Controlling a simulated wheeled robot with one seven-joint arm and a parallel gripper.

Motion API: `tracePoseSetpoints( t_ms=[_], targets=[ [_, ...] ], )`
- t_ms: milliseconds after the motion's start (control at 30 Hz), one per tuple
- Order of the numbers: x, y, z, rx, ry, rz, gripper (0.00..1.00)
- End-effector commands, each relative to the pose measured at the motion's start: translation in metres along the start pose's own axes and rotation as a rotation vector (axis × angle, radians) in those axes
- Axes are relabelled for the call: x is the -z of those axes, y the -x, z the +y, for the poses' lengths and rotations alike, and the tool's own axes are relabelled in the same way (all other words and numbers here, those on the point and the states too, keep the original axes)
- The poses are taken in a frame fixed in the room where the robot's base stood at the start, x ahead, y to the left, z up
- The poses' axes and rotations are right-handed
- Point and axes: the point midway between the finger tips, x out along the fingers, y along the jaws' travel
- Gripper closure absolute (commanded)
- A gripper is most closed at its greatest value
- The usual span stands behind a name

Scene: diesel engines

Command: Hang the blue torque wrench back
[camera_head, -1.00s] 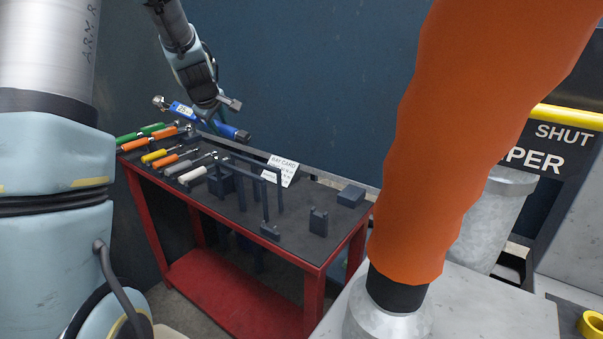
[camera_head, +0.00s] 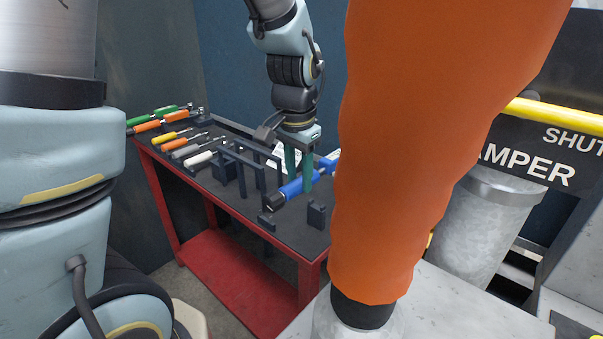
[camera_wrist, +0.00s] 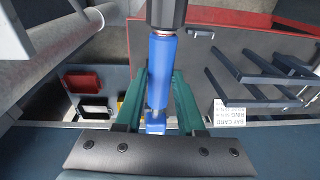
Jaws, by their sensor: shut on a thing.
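The blue torque wrench (camera_head: 291,189) has a blue handle with a black end. My gripper (camera_head: 305,179) is shut on it, with green fingers on either side, above the right part of the tool cart. The dark rack posts (camera_head: 258,173) stand on the cart top to the left of the wrench. I cannot tell whether the wrench touches any holder.
The red cart (camera_head: 236,280) has a dark top with several green, orange, yellow and white handled tools (camera_head: 180,143) at its left. A small dark block (camera_head: 316,214) stands near the front right. A thick orange column (camera_head: 400,150) blocks the right side. A white card (camera_wrist: 229,112) lies by the rack.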

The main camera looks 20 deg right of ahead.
Motion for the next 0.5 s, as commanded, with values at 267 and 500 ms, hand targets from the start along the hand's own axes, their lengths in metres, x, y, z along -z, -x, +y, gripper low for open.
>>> tracePoseSetpoints(
  t_ms=[267, 500],
  targets=[
    [-0.001, -0.016, 0.0, 0.0, 0.004, 0.004, 1.0],
    [-0.003, -0.036, 0.002, 0.0, 0.006, 0.004, 1.0]
  ],
)
